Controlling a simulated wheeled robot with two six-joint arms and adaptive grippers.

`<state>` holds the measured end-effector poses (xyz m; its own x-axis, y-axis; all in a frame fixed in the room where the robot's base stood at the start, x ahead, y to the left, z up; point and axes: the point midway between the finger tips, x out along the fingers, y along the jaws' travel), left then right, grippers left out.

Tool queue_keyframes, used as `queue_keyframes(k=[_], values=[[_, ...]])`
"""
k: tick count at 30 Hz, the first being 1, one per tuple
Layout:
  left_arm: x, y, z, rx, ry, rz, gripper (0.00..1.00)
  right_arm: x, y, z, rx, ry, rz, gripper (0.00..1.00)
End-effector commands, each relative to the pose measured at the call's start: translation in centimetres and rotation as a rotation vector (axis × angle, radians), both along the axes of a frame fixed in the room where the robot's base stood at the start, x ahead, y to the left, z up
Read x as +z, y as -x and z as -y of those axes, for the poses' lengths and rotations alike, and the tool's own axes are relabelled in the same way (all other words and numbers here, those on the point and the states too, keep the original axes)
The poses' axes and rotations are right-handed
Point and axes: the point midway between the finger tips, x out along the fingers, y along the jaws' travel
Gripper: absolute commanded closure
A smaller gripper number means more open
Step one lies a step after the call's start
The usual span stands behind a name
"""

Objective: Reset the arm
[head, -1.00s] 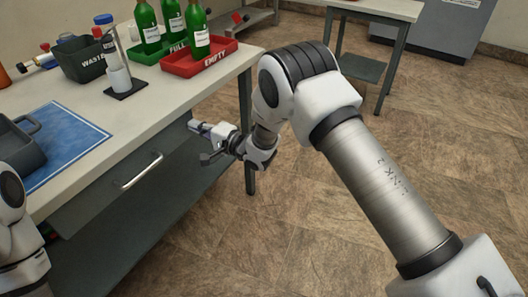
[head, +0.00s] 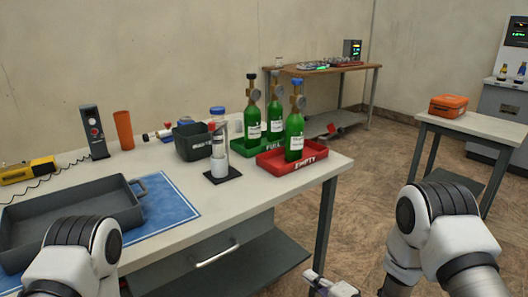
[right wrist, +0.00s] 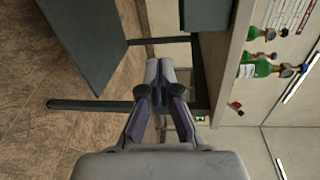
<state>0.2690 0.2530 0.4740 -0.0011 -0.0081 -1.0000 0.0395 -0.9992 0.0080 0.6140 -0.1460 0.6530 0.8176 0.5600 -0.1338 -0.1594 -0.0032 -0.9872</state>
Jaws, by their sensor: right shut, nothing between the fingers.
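My right arm comes in at the lower right of the head view. Its gripper (head: 330,287) shows only in part at the bottom edge, in front of the table's right end. In the right wrist view the right gripper (right wrist: 160,68) is shut, with its fingertips together and nothing between them. It points toward the table's side and the floor, apart from any object. My left arm shows at the lower left of the head view, over the grey tray (head: 132,219). Its gripper is out of the frame.
The white table (head: 250,205) carries a red EMPTY tray (head: 318,155), a green FULL tray (head: 240,147) with green cylinders, and a dark waste bin (head: 193,142). An orange case (head: 448,105) sits on a side table (head: 480,125) at right. Floor between the tables is clear.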

Motion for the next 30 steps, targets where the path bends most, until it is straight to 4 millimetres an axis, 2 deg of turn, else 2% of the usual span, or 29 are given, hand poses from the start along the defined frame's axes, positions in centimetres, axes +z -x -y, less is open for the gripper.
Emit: queue_keyframes(k=[1,3,5,6,9,12,16,18,20,21,22,26,30], values=[[0.0,0.0,0.0,0.000,0.000,0.000,0.58,-3.2,2.3,0.6,-0.034,0.043,-0.098,1.00],[0.0,0.0,0.0,0.000,0.000,0.000,0.58,-7.9,6.2,2.0,-0.070,0.193,-0.229,1.00],[0.0,0.0,0.0,0.000,0.000,0.000,0.58,-11.5,10.2,3.4,-0.069,0.364,-0.336,1.00],[0.0,0.0,0.0,0.000,0.000,0.000,0.58,-13.4,13.0,4.4,-0.046,0.482,-0.403,1.00],[0.0,0.0,0.0,0.000,0.000,0.000,0.58,-16.7,20.0,6.6,0.069,0.756,-0.554,1.00],[0.0,0.0,0.0,0.000,0.000,0.000,0.58,-18.0,26.1,8.4,0.245,0.979,-0.665,1.00],[0.0,0.0,0.0,0.000,0.000,0.000,0.58,-17.9,32.0,10.1,0.518,1.182,-0.740,1.00],[0.0,0.0,0.0,0.000,0.000,0.000,0.58,-17.8,34.0,10.6,0.666,1.255,-0.742,1.00],[0.0,0.0,0.0,0.000,0.000,0.000,0.58,-17.9,34.7,10.7,0.793,1.306,-0.701,1.00],[1.0,0.0,0.0,0.000,0.000,-0.001,0.58,-16.9,34.8,10.7,0.850,1.333,-0.661,1.00],[3.0,0.1,0.0,0.000,0.000,-0.002,0.58,-14.8,34.7,10.7,0.842,1.331,-0.664,1.00],[7.2,-0.1,0.0,0.000,0.000,0.001,0.58,-10.7,34.6,10.6,0.838,1.329,-0.664,1.00],[12.2,0.0,0.0,0.000,0.000,0.000,0.58,-5.7,34.6,10.6,0.835,1.329,-0.663,1.00]])
